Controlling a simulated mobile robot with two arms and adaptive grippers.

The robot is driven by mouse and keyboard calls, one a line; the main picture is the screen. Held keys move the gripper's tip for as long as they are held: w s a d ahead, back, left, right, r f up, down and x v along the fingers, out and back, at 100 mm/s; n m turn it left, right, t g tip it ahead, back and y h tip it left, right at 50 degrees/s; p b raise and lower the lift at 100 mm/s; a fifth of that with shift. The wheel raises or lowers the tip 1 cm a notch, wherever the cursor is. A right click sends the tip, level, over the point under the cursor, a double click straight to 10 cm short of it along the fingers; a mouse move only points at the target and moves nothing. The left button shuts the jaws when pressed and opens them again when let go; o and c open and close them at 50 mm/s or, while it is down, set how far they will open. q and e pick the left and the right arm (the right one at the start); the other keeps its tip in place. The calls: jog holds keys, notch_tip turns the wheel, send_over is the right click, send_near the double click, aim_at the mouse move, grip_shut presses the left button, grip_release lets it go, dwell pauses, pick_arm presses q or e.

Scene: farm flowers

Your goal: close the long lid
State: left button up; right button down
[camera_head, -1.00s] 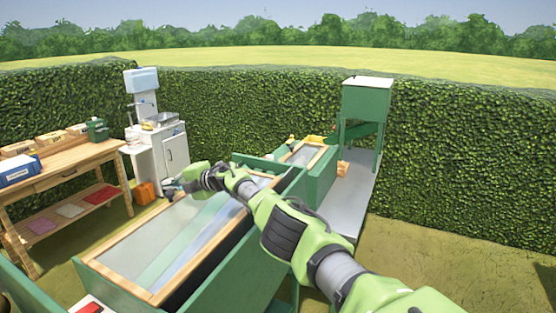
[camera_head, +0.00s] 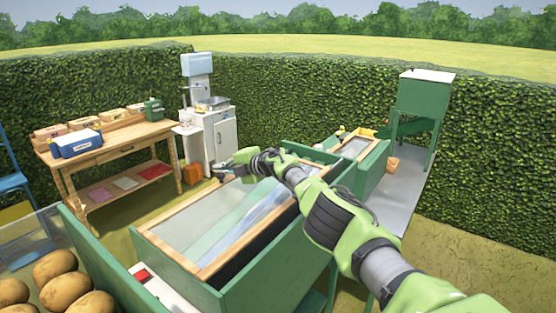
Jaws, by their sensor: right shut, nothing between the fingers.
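The long lid (camera_head: 205,272) is a wood-framed glass pane on a long green box (camera_head: 275,278). It slants over the box, and a dark gap shows under its right side. My right arm reaches in from the lower right across the lid. My right gripper (camera_head: 222,172) is shut and empty at the lid's far left edge, by the wooden frame. I cannot tell whether it touches the frame. My left gripper is out of view.
A second green box with a glass top (camera_head: 355,148) and a green hopper stand (camera_head: 422,100) are behind. A wooden workbench (camera_head: 110,148) and white sink unit (camera_head: 212,135) stand at the back left. Potatoes (camera_head: 62,280) lie at the lower left. Grass is free at the right.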

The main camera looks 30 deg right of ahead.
jog(key=shift+d, duration=0.15)
jog(key=shift+s+d+r, duration=0.25)
jog(key=shift+s+d, duration=0.1)
jog(key=shift+s, duration=0.1)
jog(key=shift+s+r, duration=0.1)
jog(key=shift+s, duration=0.65)
jog(key=v, duration=0.9)
jog(key=shift+s+d, duration=0.1)
jog(key=shift+s, duration=0.1)
